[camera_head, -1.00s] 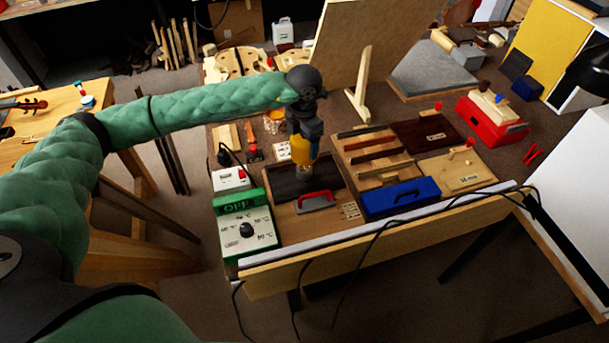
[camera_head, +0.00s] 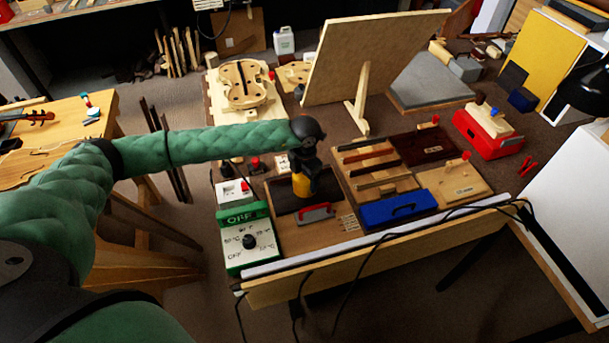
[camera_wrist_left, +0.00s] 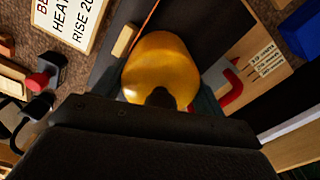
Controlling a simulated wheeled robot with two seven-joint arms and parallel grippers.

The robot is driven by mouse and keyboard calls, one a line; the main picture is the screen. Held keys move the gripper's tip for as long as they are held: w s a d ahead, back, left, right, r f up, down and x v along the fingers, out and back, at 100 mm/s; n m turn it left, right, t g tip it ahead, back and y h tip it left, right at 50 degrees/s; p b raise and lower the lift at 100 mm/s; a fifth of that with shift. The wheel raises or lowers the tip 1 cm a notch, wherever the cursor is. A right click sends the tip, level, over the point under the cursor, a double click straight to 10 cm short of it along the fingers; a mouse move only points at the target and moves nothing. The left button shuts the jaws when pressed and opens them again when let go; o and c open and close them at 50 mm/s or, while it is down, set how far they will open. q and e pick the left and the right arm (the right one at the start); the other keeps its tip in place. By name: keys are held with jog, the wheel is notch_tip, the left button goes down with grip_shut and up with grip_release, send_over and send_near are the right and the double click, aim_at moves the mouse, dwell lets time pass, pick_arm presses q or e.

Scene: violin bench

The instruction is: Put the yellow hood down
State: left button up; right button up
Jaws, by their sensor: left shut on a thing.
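The yellow hood (camera_head: 301,187) is at the end of my left gripper (camera_head: 303,174), low over the dark tray (camera_head: 284,199) near the front of the bench. In the left wrist view the rounded yellow hood (camera_wrist_left: 160,62) fills the middle, with the dark tray (camera_wrist_left: 222,25) beyond it. My left gripper is shut on the hood. The hood's lower edge is hard to make out, so I cannot tell whether it touches the surface below. My right gripper is not in view.
A red-handled tool (camera_head: 316,213) lies just in front of the hood. A green and white dial box (camera_head: 247,241) stands to the left, a blue box (camera_head: 397,208) to the right. A wooden panel (camera_head: 370,58) stands behind. The tray's surroundings are crowded.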

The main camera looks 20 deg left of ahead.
pick_arm(q)
jog(key=shift+f, duration=0.2)
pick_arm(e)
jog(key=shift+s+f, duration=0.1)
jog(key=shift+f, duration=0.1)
pick_arm(q)
jog(key=shift+f, duration=0.1)
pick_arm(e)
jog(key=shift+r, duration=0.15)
pick_arm(q)
jog(key=o, duration=1)
jog(key=shift+o, duration=0.2)
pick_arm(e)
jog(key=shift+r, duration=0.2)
pick_arm(q)
jog(key=shift+w+a+r, duration=0.1)
jog(key=shift+a+r, duration=0.05)
jog(key=shift+r, duration=0.05)
